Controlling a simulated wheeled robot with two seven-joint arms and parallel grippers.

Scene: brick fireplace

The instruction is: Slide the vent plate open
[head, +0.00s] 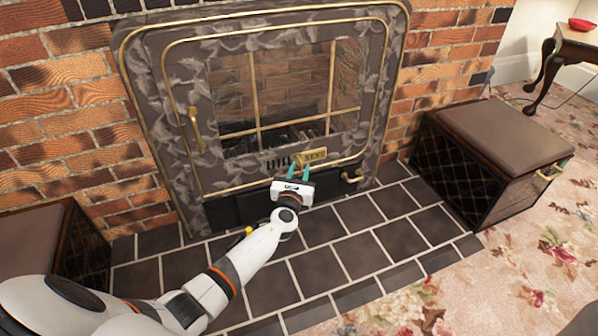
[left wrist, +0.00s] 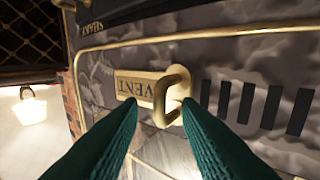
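The brass vent plate (head: 314,155), marked VENT, sits low on the front of the marbled stove door. In the left wrist view the plate (left wrist: 134,87) shows upside down with a looped brass handle (left wrist: 174,97). Dark vent slots (left wrist: 256,105) show uncovered beside the plate; in the head view they lie to its left. My left gripper (head: 301,163) is at the plate, its green fingers apart. In the left wrist view its fingertips (left wrist: 160,102) lie on either side of the handle, which appears nearer the right finger. I cannot tell whether they touch it. My right gripper is not in view.
The stove door has a brass handle (head: 194,125) on its left and a glazed window. A brass knob (head: 352,175) is below right of the plate. A padded box (head: 495,150) stands at right, another (head: 50,240) at left. The tiled hearth (head: 400,238) is clear.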

